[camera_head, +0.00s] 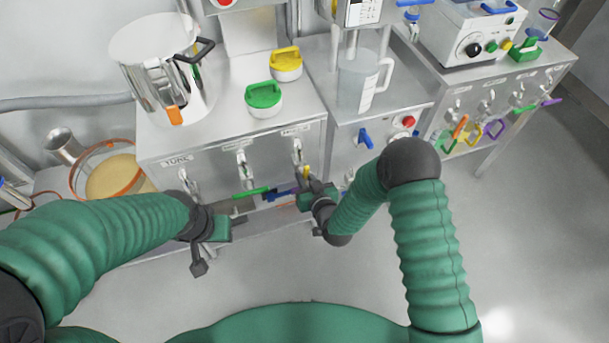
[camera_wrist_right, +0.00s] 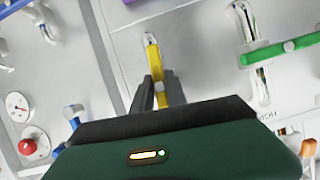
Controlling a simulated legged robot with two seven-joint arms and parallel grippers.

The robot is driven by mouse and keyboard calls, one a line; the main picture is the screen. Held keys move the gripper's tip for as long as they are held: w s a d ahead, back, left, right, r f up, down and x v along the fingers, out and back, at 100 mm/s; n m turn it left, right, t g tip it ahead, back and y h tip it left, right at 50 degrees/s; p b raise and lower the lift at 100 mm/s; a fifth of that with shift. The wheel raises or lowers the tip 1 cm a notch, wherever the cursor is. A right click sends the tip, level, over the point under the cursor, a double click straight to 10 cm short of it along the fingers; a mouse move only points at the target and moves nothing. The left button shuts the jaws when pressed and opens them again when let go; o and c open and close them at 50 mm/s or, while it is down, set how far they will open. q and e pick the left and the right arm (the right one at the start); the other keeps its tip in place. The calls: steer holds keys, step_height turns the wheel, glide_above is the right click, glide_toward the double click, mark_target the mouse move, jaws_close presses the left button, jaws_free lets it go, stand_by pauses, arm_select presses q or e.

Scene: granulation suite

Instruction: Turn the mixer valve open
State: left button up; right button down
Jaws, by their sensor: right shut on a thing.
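The yellow valve handle (camera_wrist_right: 154,60) is on the steel cabinet front, below the rightmost label, which is too small to read surely. It also shows in the head view (camera_head: 306,171), partly hidden by my right gripper (camera_head: 308,190). In the right wrist view, the dark fingers of my right gripper (camera_wrist_right: 158,92) close around the yellow handle from both sides. There the handle looks roughly in line with its pipe. My left gripper (camera_head: 216,230) hangs in front of the cabinet's lower left, away from the yellow handle; its fingers are unclear.
The green valve handle (camera_head: 251,193) lies crosswise to its pipe, left of the yellow one. A blue handle (camera_head: 282,194) is close to my right gripper. A blue lever (camera_head: 365,138) is on the neighbouring cabinet. Green and yellow lids and a jug (camera_head: 362,85) stand above.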

steer(key=shift+s+f+n, duration=0.2)
steer(key=shift+f+n, duration=0.1)
steer(key=shift+n, duration=0.1)
stand_by(0.3)
steer(key=c, duration=1.5)
jaws_free()
steer(key=shift+w, duration=0.1)
steer(key=shift+o, duration=0.9)
steer(key=shift+r, duration=0.15)
steer(key=p+v, duration=0.3)
steer(key=v, duration=1.3)
steer(key=shift+s+a+r+p, duration=0.15)
steer(key=shift+s+r+p, duration=0.05)
steer(key=shift+s+p, duration=0.2)
